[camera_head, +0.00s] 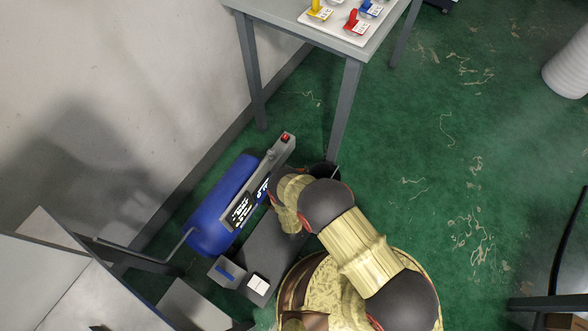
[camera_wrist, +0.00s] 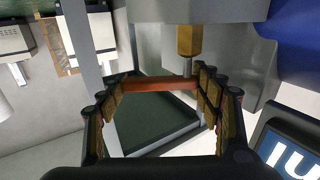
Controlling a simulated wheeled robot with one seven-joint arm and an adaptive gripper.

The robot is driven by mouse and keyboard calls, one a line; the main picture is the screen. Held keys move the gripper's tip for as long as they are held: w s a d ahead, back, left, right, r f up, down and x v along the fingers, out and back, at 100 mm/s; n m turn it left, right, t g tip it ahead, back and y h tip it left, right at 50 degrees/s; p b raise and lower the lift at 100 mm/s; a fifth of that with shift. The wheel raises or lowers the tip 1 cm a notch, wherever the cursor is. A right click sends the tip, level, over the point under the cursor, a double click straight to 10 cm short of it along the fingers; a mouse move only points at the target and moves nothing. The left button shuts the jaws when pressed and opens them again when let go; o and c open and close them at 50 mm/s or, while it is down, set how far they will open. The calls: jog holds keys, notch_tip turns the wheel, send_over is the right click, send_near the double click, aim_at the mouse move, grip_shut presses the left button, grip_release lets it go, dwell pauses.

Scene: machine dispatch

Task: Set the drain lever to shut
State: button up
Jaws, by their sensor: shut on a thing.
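The drain lever (camera_wrist: 160,83), an orange-red bar, lies crosswise below a brass fitting (camera_wrist: 188,42) in the wrist view. My gripper (camera_wrist: 159,90) has one finger at each end of the bar and is shut on it. The blue tank of the machine (camera_head: 218,207) shows in the head view, with a grey panel along its top side and a red switch (camera_head: 286,137) at the panel's far end. In the head view my arm hides the gripper and the lever.
A grey table (camera_head: 290,22) stands behind, bearing a white board (camera_head: 336,31) with yellow, blue and red pieces. A dark grey block (camera_head: 265,252) lies between the tank and my base. The wall is close on the left. Green floor is open on the right.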

jog(key=m+h, duration=0.1)
jog(key=h, duration=0.1)
jog(key=m+h+b, duration=0.1)
jog(key=h, duration=0.1)
jog(key=shift+s+a+m, duration=0.25)
jog(key=shift+s+m, duration=0.05)
jog(key=shift+s, duration=0.05)
jog(key=shift+s+m+g+h, duration=0.2)
jog(key=shift+m+g+h, duration=0.55)
jog(key=shift+h, duration=0.5)
jog(key=shift+s+m+g+h, duration=0.2)
jog(key=shift+m+g+h, duration=0.25)
jog(key=shift+m+h, duration=0.65)
jog(key=shift+h, duration=0.25)
jog(key=o, duration=1.7)
jog(key=shift+c, duration=0.2)
jog(key=shift+o, duration=0.3)
jog(key=shift+n, duration=0.25)
